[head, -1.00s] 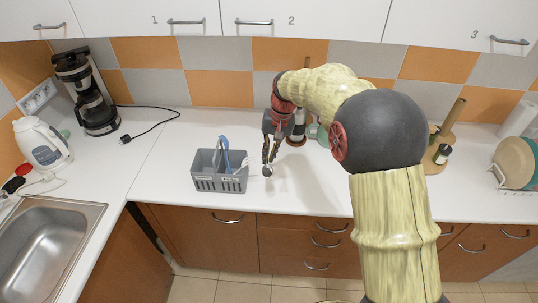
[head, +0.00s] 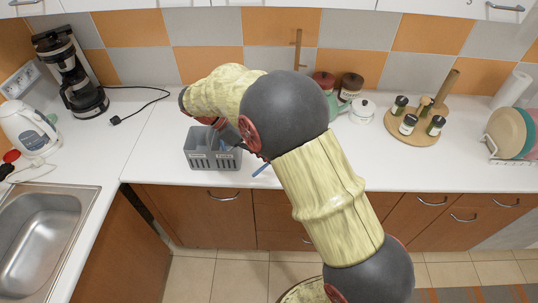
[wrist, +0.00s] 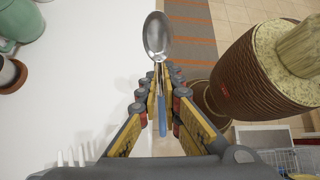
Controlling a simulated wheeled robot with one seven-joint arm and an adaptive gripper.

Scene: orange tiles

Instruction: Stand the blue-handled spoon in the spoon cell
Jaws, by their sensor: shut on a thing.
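The spoon shows in the wrist view with its metal bowl (wrist: 157,36) beyond the fingertips and its blue handle (wrist: 177,132) running back between the fingers. My gripper (wrist: 163,88) is shut on it. The caddy stands on the counter, partly covered by my arm. Something blue shows in it. Its cell labels are too small to read. White fork tines (wrist: 70,157) show at lower left in the wrist view.
A coffee maker (head: 76,75) and a kettle (head: 28,132) stand at left, with the sink (head: 45,228) in front. The counter between caddy and coffee maker is mostly clear.

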